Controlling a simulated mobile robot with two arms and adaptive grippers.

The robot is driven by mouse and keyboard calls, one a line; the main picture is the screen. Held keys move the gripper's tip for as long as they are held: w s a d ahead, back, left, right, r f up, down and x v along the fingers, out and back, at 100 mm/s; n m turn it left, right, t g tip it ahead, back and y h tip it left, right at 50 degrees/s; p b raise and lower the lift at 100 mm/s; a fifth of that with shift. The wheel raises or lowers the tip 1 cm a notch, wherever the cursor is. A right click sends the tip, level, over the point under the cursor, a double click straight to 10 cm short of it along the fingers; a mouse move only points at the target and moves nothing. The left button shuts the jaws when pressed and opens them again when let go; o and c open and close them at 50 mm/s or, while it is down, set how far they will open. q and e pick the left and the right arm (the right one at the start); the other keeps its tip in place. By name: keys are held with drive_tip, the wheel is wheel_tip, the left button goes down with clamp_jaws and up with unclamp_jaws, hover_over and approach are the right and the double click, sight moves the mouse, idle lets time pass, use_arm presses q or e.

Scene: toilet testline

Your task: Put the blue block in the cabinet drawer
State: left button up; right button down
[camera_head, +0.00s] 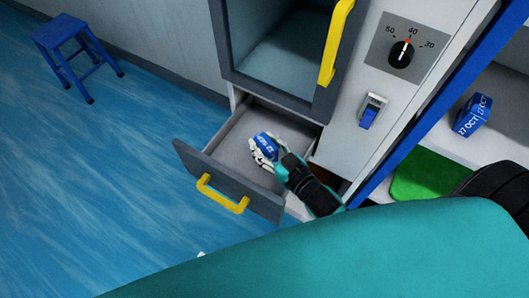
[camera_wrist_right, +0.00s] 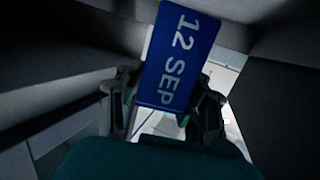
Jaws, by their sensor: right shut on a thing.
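The cabinet drawer (camera_head: 225,150) is pulled open, with a grey front and a yellow handle (camera_head: 222,194). My right gripper (camera_head: 264,150) is inside the open drawer, shut on a blue block (camera_head: 266,143). In the right wrist view the blue block (camera_wrist_right: 178,55) shows the white text "12 SEP" and sits between the two fingers of the gripper (camera_wrist_right: 160,112). I cannot tell whether the block touches the drawer floor. My left gripper is not in view.
A cabinet compartment with a yellow handle (camera_head: 336,42) is above the drawer. A dial (camera_head: 400,54) and a blue switch (camera_head: 369,114) are on the panel to the right. A second blue block (camera_head: 473,115) and a green mat (camera_head: 428,176) are on the right shelf. A blue stool (camera_head: 75,50) stands far left.

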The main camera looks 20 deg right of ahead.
drive_tip(key=shift+f+b, duration=0.3)
drive_tip(key=shift+f, duration=1.65)
drive_tip(key=shift+f, duration=0.1)
drive_tip(key=c, duration=0.8)
unclamp_jaws()
drive_tip(key=shift+f, duration=0.1)
drive_tip(key=shift+c, duration=0.2)
drive_tip(key=shift+s+r, duration=0.15)
drive_tip(key=shift+r, duration=0.05)
drive_tip(key=v, duration=1.2)
drive_tip(key=shift+f, duration=0.1)
